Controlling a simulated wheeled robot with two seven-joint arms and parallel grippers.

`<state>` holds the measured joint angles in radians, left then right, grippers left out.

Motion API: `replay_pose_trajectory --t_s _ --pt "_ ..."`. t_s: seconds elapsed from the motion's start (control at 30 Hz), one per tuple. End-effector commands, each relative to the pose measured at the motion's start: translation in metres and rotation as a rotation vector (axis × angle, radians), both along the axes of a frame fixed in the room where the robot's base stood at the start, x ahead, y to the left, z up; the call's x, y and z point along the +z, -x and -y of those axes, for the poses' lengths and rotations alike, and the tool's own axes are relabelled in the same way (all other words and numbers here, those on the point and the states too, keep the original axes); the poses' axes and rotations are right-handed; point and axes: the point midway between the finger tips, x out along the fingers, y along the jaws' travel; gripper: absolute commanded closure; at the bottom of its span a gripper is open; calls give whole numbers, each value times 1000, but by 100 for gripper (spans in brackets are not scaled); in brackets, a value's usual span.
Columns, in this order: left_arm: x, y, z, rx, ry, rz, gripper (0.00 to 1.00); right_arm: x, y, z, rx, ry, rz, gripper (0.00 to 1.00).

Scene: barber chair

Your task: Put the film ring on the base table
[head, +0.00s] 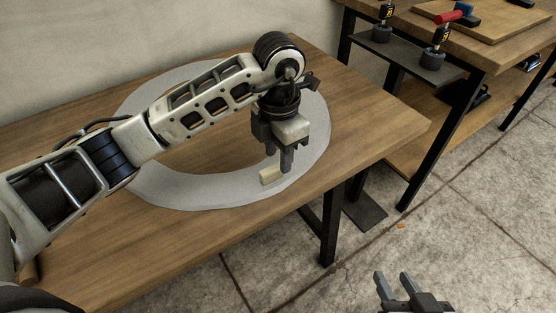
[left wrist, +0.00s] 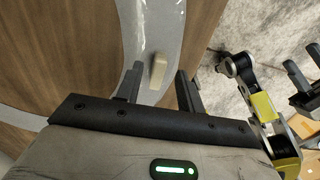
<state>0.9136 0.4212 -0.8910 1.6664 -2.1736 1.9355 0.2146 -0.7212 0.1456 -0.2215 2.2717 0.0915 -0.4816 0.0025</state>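The film ring (head: 180,194) is a large, flat, light-grey ring lying on a wooden table (head: 375,125). A small beige block (head: 271,175) sits on its near right part; it also shows in the left wrist view (left wrist: 158,70). My left gripper (head: 287,165) points down over the ring beside the block. In the left wrist view its fingers (left wrist: 158,90) are apart, with the block just beyond their tips and nothing held. My left arm hides part of the ring. My right gripper (head: 395,284) is open and empty, low over the floor. I cannot tell which table is the base table.
A second wooden workbench (head: 510,50) stands at the back right, with clamps (head: 433,58) on a dark side plate and a lower shelf. A wall is behind the ring's table. Concrete floor (head: 455,215) lies open at the right.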

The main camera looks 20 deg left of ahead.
Motion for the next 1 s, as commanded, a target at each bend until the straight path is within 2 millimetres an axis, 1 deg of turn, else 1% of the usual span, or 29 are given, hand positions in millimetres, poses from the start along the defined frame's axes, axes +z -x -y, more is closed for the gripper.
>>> replay_pose_trajectory --t_s 0.03,0.2,0.3,0.4,0.57,1.0 --pt "14 -1 0 0 -1 7 62 0 0 0 0 0 -3 64" --pt "52 -1 0 0 -1 6 62 2 1 0 -1 1 -8 64" --pt "68 -1 -1 2 -1 5 62 4 1 0 -1 -1 -10 64" --pt "79 0 0 0 -2 3 62 6 0 0 -2 -1 -10 64" --pt "85 0 0 1 0 0 62 7 -1 1 -4 -3 -8 64" --pt "85 0 0 1 0 0 62 7 -2 1 -8 -5 -7 64"
